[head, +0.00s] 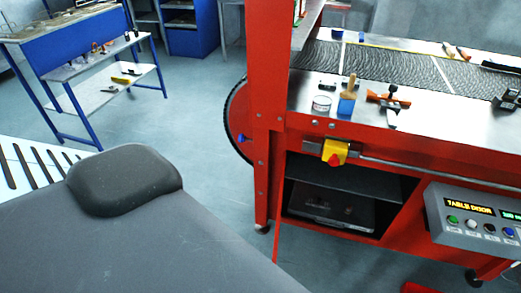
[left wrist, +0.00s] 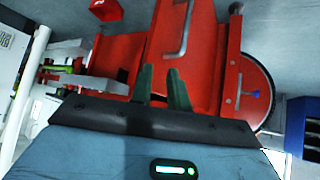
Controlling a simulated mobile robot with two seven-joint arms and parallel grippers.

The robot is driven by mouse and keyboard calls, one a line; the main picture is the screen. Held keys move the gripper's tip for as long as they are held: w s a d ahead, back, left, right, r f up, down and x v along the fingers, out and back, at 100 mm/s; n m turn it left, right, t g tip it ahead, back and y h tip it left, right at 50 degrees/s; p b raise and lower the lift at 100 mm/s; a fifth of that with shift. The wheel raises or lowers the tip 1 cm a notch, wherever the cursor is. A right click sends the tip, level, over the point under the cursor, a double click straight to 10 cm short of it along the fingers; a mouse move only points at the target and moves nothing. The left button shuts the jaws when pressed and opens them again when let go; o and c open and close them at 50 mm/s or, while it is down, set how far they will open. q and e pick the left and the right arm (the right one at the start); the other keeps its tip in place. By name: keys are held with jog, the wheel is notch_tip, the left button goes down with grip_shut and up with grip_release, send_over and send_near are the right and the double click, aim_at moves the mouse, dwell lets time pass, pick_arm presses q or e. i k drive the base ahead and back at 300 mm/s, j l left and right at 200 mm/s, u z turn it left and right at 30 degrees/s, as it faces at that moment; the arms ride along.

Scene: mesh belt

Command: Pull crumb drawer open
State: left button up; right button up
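The red machine (head: 262,90) with the mesh belt stands at the right in the head view. Its lower opening holds a dark shelf (head: 345,178) and a dark tray-like box (head: 330,208); I cannot tell whether this is the crumb drawer. In the left wrist view a red panel (left wrist: 205,62) carries a grey bar handle (left wrist: 184,30). I cannot tell for sure that this is the drawer front. My left gripper (left wrist: 162,80) shows two dark green fingers, apart with nothing between them, and the panel and handle lie beyond them. Neither gripper shows in the head view.
A yellow-and-red switch (head: 333,152) and a grey button panel (head: 472,218) sit on the machine's front. A brush (head: 347,100) and other tools lie on its top. A blue workbench (head: 85,60) stands at the left. The floor (head: 205,110) between is clear.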

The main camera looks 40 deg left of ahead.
aim_at(361, 218)
jog(key=k+j+u, duration=0.1)
jog(key=j, duration=0.3)
jog(key=k+j, duration=0.1)
jog(key=j, duration=0.3)
jog(key=k+j+u, duration=0.15)
jog(key=j, duration=0.3)
jog(key=k+l+u, duration=0.2)
jog(key=l, duration=0.9)
jog(key=i+l, duration=0.15)
jog(key=l, duration=0.15)
jog(key=i+l+u, duration=0.1)
jog(key=l, duration=0.2)
jog(key=i+l, duration=0.15)
jog(key=l, duration=0.15)
jog(key=i+l+u, duration=0.3)
jog(key=i+l, duration=0.6)
jog(key=k+l, duration=0.05)
jog(key=l, duration=0.05)
